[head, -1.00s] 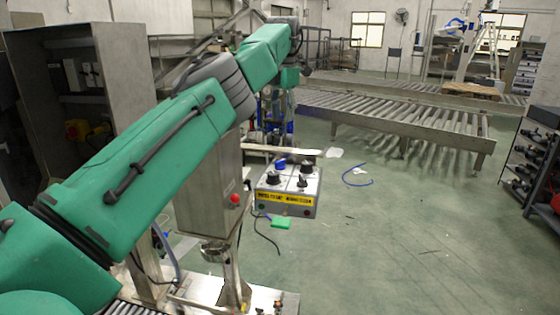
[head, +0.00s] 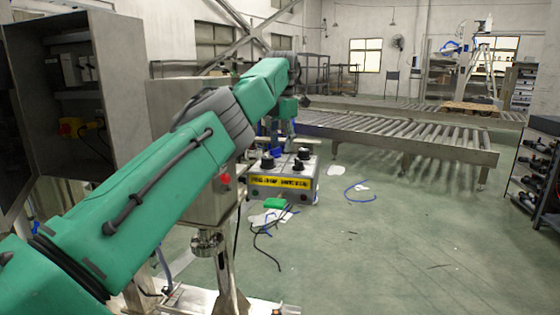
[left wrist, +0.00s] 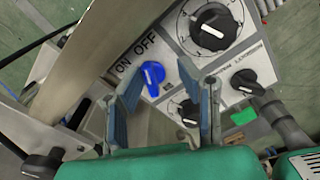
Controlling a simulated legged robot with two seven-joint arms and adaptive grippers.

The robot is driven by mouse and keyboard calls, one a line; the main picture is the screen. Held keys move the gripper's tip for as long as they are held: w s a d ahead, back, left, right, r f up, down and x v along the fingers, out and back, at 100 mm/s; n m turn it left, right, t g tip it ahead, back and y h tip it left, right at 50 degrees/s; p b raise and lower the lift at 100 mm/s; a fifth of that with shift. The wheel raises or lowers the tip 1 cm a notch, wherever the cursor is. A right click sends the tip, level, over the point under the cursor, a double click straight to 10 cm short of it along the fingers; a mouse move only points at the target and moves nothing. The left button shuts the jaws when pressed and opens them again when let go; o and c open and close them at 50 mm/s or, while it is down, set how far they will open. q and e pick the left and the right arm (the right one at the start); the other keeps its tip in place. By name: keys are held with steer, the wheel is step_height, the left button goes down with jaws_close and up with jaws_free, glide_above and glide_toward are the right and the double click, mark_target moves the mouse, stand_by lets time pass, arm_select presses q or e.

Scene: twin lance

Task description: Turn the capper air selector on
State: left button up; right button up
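The capper air selector is a blue knob with a white pointer mark (left wrist: 152,76), beside printed ON and OFF labels on a grey control box. The box (head: 300,193) has a yellow label strip and black knobs in the head view. My left gripper (left wrist: 158,72) is open, with its blue-grey fingers either side of the blue knob in the left wrist view. The fingers look apart from the knob; whether they touch it is unclear. In the head view the gripper is small and partly hidden by my arm. My right gripper is not in view.
Two black dial knobs (left wrist: 212,27) and (left wrist: 243,80) sit near the blue knob. A steel cabinet post with a red button (head: 224,181) stands left of the box. A roller conveyor (head: 400,140) is behind. Open green floor lies to the right.

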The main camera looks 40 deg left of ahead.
arm_select(q)
steer(key=shift+s+d+f, duration=0.1)
steer(key=shift+s+f, duration=0.05)
steer(key=shift+f, duration=0.25)
steer(key=shift+s, duration=0.1)
steer(key=shift+a+f, duration=0.2)
steer(key=shift+a, duration=0.3)
steer(key=shift+a+f, duration=0.15)
steer(key=shift+a, duration=0.35)
steer(key=shift+a+f, duration=0.1)
steer(key=shift+a, duration=0.25)
steer(key=c, duration=0.4)
jaws_close()
steer(key=shift+w+d+r, duration=0.2)
steer(key=shift+d+r, duration=0.1)
steer(key=shift+d, duration=0.45)
steer(key=shift+s+a, duration=0.1)
steer(key=shift+a, duration=0.25)
